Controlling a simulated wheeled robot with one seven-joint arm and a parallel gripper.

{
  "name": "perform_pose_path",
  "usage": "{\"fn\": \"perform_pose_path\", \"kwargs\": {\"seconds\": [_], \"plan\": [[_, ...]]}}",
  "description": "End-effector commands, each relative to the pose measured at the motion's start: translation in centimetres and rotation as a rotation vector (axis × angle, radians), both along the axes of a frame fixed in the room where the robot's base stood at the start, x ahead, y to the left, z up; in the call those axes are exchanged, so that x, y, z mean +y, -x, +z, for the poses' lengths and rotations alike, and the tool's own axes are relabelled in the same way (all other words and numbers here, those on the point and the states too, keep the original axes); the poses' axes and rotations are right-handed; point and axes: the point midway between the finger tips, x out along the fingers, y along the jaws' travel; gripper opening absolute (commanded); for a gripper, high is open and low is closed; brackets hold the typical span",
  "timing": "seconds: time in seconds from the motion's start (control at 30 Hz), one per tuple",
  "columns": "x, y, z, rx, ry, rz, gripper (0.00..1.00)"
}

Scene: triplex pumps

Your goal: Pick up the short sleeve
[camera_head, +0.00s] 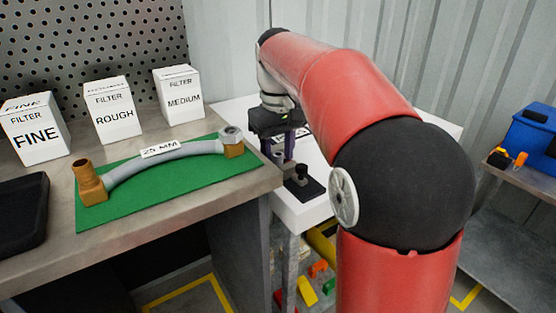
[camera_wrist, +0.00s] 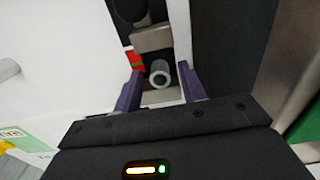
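The short sleeve looks like a small grey metal ring (camera_wrist: 160,74), seen nearly end-on in the wrist view with a dark hole in its middle. In the head view a small grey piece, likely the sleeve (camera_head: 279,156), shows at the fingers. My gripper (camera_wrist: 161,70) points down with its two purple fingers apart, one on each side of the sleeve. Gaps show between the sleeve and both fingers in the wrist view. In the head view my gripper (camera_head: 279,151) is low over the white table (camera_head: 296,213); the sleeve's base is hidden.
A black fixture (camera_head: 303,182) with an upright post stands close to my gripper on the white table. A grey metal block (camera_wrist: 153,37) and a red-green piece (camera_wrist: 134,61) sit near the sleeve. The workbench left holds a green mat (camera_head: 160,183) with a hose (camera_head: 165,163).

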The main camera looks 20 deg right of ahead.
Motion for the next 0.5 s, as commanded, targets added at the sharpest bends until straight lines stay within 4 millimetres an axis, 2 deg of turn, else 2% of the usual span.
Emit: {"fn": "perform_pose_path", "kwargs": {"seconds": [0.03,0.3,0.5], "plan": [[0.00,0.00,0.01,0.000,0.000,0.000,0.34],[0.00,-0.01,0.01,0.000,0.000,0.000,0.00],[0.00,-0.01,0.05,0.000,0.000,0.000,0.00]]}}
